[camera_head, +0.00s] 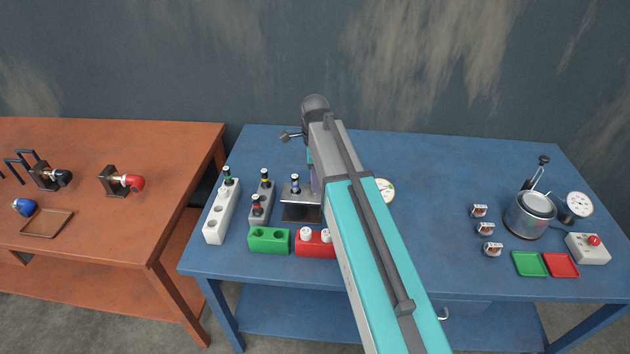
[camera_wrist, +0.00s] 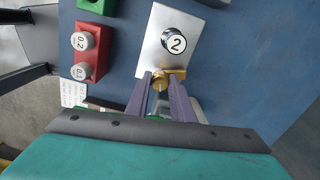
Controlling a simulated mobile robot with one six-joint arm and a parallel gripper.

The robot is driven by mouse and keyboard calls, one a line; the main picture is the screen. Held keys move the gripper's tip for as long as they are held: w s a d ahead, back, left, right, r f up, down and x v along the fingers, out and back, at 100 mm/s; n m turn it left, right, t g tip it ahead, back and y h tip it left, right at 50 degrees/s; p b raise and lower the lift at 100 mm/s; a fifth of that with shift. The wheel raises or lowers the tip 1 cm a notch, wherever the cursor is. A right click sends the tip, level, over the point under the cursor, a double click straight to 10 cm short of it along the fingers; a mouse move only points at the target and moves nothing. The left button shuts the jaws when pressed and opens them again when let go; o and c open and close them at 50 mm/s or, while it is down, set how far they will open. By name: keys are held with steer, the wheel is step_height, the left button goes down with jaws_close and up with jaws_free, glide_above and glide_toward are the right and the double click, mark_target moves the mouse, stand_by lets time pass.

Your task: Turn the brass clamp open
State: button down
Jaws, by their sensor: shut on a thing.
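The brass clamp (camera_wrist: 176,73) is a small brass piece at the edge of a light metal plate (camera_wrist: 154,62) in the wrist view. A round white label with a 2 (camera_wrist: 174,43) sits on a black part above the plate. My gripper (camera_wrist: 160,83) has its two purple fingers closed on the clamp, one on each side. In the head view my arm hides the clamp and most of my gripper; a bit of a purple finger shows beside a dark stand (camera_head: 302,213) holding a blue-banded injector (camera_head: 294,184).
A white gauge (camera_head: 386,190) stands right of the arm. A green block (camera_head: 269,240) and a red block (camera_head: 312,243) lie in front, with a white rack (camera_head: 221,212) and grey rack (camera_head: 262,203) left. A metal pot (camera_head: 529,215) stands at right. The table between is clear.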

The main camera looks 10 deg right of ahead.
steer(key=m, duration=0.4)
stand_by(0.4)
steer(key=c, duration=1.5)
jaws_free()
steer(key=shift+c, duration=0.2)
steer(key=shift+r, duration=0.15)
step_height(320, 180, up, 14)
steer(key=b, duration=0.3)
steer(key=shift+f+b, duration=0.2)
steer(key=shift+b, duration=0.1)
